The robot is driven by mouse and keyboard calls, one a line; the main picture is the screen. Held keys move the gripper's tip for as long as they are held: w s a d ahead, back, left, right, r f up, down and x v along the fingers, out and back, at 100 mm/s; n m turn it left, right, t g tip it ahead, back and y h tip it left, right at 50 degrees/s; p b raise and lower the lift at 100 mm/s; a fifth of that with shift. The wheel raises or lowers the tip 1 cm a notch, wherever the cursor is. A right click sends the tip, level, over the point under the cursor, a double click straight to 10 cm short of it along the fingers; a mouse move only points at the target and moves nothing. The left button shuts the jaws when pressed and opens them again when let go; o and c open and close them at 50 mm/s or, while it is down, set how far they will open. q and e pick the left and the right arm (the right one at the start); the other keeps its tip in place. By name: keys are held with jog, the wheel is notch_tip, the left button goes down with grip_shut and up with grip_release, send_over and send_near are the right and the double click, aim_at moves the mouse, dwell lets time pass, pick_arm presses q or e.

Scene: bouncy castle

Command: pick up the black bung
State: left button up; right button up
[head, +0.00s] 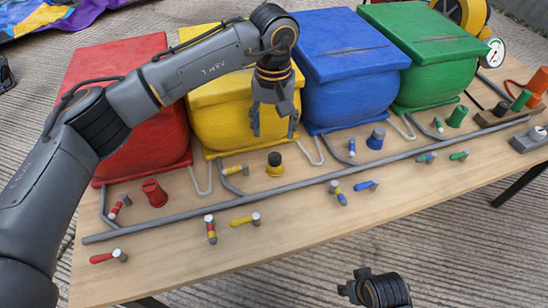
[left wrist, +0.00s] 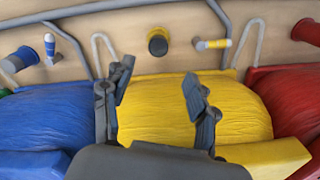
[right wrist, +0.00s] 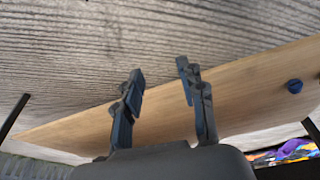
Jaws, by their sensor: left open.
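The black bung (head: 275,158) stands upright on the wooden table in front of the yellow box, with a yellow band around its lower part. In the left wrist view the bung (left wrist: 158,45) shows as a dark disc with yellow around it, beyond the fingertips. My left gripper (head: 273,126) is open and empty, pointing down in front of the yellow box, just behind the bung in the head view and apart from it. My right gripper (right wrist: 160,75) is open and empty near the table edge; in the head view only part of it shows at the bottom.
Red (head: 155,194), blue (head: 376,138) and green (head: 457,116) bungs stand along the table. A grey pipe (head: 300,186) with coloured-handled valves runs lengthwise. Red, yellow (head: 217,125), blue (head: 350,100) and green (head: 430,75) boxes line the back.

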aim_at(275, 156)
pick_arm(q)
notch_tip(275, 156, down, 4)
jog(key=shift+r, duration=0.2)
jog(key=f, duration=0.4)
jog(key=shift+s+d+f+b, duration=0.1)
jog(key=shift+d+f+b, duration=0.1)
jog(key=shift+f+b, duration=0.2)
jog(key=shift+f, duration=0.3)
pick_arm(e)
notch_tip(275, 156, up, 3)
jog(key=shift+r, duration=0.1)
pick_arm(q)
jog(key=shift+c, duration=0.4)
jog(key=c, duration=0.9)
pick_arm(e)
jog(key=shift+s+f, duration=0.2)
